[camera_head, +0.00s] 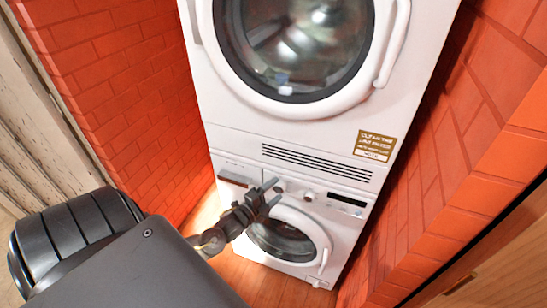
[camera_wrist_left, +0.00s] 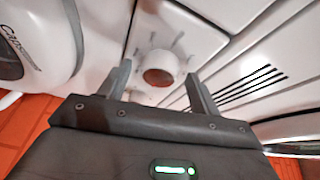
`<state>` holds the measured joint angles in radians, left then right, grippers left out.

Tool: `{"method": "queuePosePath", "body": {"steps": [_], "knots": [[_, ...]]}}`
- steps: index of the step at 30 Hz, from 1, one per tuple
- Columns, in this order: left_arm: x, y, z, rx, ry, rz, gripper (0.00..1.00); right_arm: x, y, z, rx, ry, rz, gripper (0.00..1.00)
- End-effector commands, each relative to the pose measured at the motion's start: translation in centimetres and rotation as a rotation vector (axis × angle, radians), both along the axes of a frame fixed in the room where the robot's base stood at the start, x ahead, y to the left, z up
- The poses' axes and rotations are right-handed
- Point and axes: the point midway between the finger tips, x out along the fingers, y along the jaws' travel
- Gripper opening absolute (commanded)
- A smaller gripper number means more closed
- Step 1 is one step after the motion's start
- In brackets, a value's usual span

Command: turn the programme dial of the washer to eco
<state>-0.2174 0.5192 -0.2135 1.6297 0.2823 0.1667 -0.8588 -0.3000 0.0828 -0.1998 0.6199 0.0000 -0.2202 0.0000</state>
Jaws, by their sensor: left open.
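The white stacked washer (camera_head: 327,230) stands below a dryer. Its programme dial (camera_head: 308,196) is a small round knob on the panel above the washer door. In the left wrist view the dial (camera_wrist_left: 158,66) shows a reddish-brown face, with grey marks around it. My left gripper (camera_head: 273,191) is open in front of the panel, to the left of the dial in the head view. In the left wrist view the dial appears between its two fingertips; I see no contact. The marks are too small to read, so I cannot tell the setting. My right gripper is not seen.
The dryer (camera_head: 225,110) sits on top, with a vent grille (camera_head: 315,162) and a label (camera_head: 375,145). The round washer door (camera_head: 283,238) is closed below the panel. A dark display (camera_head: 347,200) is right of the dial. Brick walls (camera_head: 125,85) flank the machines closely.

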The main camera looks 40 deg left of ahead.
Motion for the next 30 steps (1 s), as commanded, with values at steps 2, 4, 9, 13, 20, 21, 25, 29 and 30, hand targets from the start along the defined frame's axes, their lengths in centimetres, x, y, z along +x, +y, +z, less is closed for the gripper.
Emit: {"method": "queuePosePath", "body": {"steps": [2, 4, 9, 13, 20, 21, 25, 29, 30], "knots": [[-0.1, 0.0, 0.0, 0.000, 0.000, 0.000, 0.63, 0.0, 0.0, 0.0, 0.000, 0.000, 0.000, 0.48], [-0.4, 0.0, -0.1, 0.000, 0.002, 0.000, 0.63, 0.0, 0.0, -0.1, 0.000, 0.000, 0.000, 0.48], [-2.9, 0.2, -0.3, 0.000, 0.003, -0.001, 0.63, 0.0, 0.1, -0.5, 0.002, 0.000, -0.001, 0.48], [-5.6, 0.3, -0.4, 0.000, 0.005, -0.001, 0.63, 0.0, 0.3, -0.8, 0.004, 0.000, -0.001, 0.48], [-9.4, 0.5, -0.3, -0.001, 0.002, 0.000, 0.63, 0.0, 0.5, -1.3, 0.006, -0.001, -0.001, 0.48], [-9.8, 0.5, -0.3, 0.000, 0.002, 0.001, 0.63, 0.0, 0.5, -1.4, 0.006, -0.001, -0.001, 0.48], [-10.6, 0.6, -0.2, 0.000, 0.000, 0.000, 0.63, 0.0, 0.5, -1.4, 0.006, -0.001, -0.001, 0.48], [-10.8, 0.6, -0.1, 0.000, -0.001, 0.000, 0.63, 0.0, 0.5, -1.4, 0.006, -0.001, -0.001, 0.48], [-10.8, 0.6, -0.1, 0.000, -0.001, 0.000, 0.63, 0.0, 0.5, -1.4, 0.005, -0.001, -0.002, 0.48]]}}
